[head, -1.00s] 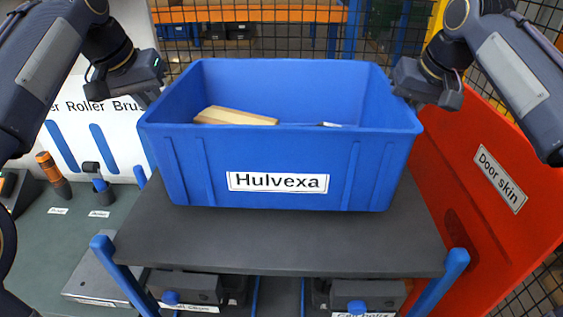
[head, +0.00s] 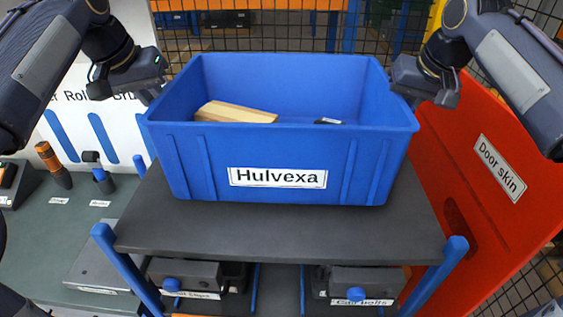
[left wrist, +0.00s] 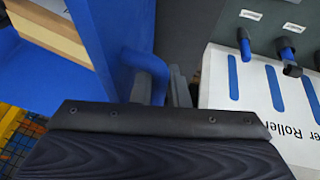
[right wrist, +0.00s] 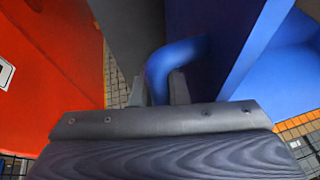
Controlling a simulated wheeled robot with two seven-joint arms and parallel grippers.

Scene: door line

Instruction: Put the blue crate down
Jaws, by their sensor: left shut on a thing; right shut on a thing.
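The blue crate (head: 276,150), labelled "Hulvexa", is upright and level over a dark grey platform top (head: 275,230). I cannot tell whether its base touches the top or hangs just above it. My left gripper (head: 152,95) is shut on the crate's left handle (left wrist: 150,68). My right gripper (head: 410,98) is shut on its right handle (right wrist: 172,58). The fingertips are partly hidden at the handles. A light wooden block (head: 236,112) and a small dark item with a white label (head: 328,121) lie in the crate.
A red door skin panel (head: 480,190) stands close on the right. A white panel (head: 75,135) and a dark green bench (head: 50,230) are on the left. Blue posts (head: 455,248) stand at the platform's front corners. A mesh fence (head: 270,45) is behind.

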